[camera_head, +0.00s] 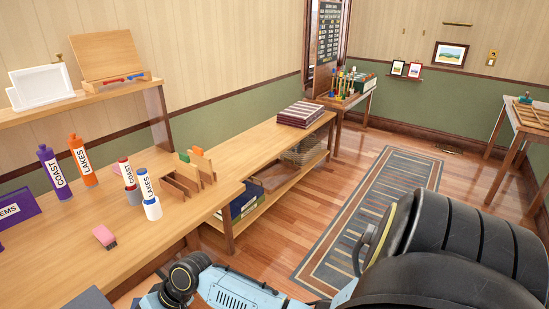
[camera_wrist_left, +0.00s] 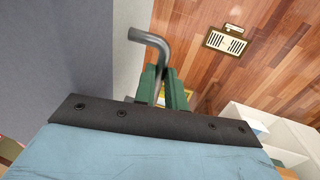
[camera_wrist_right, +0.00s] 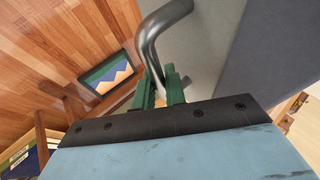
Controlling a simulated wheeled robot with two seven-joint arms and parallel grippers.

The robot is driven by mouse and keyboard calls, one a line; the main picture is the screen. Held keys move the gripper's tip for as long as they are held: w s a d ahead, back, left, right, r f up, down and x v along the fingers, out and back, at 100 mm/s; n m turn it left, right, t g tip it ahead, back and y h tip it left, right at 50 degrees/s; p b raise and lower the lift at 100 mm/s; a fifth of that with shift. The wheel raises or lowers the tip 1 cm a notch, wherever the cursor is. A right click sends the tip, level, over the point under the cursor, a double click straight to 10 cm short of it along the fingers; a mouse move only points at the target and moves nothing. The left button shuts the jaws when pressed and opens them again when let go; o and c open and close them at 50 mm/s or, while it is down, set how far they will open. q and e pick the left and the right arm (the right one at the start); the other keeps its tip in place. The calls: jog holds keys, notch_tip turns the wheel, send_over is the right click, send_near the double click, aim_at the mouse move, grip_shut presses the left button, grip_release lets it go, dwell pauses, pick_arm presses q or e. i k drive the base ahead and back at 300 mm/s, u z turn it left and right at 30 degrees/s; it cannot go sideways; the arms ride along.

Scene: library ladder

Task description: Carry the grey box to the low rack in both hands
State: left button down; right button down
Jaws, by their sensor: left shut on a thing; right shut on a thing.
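The grey box fills the upper left of the left wrist view (camera_wrist_left: 50,50) and the upper right of the right wrist view (camera_wrist_right: 280,45). A bent metal handle shows on each side of it. My left gripper (camera_wrist_left: 162,80) has its green fingers shut on one handle (camera_wrist_left: 150,38). My right gripper (camera_wrist_right: 160,86) is shut on the other handle (camera_wrist_right: 160,22). In the head view both grippers are out of sight; a dark grey corner at the bottom left may be the box. I cannot tell which piece is the low rack.
A long wooden bench (camera_head: 90,215) with tubes, a pink eraser (camera_head: 104,237) and a card sorter (camera_head: 188,180) stands at the left. Its lower shelf (camera_head: 245,212) holds binders. A striped rug (camera_head: 375,210) lies on open floor. Small tables stand at the back and right.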

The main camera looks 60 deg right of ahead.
aim_at(248, 149)
jog(key=z, duration=0.4)
jog(key=k, duration=0.45)
jog(key=z, duration=1.35)
jog(key=i, duration=0.95)
jog(key=z, duration=0.65)
jog(key=i, duration=0.9)
jog(key=z, duration=0.2)
jog(key=i, duration=2.55)
jog(key=u, duration=0.7)
jog(key=i, duration=0.65)
jog(key=u, duration=0.6)
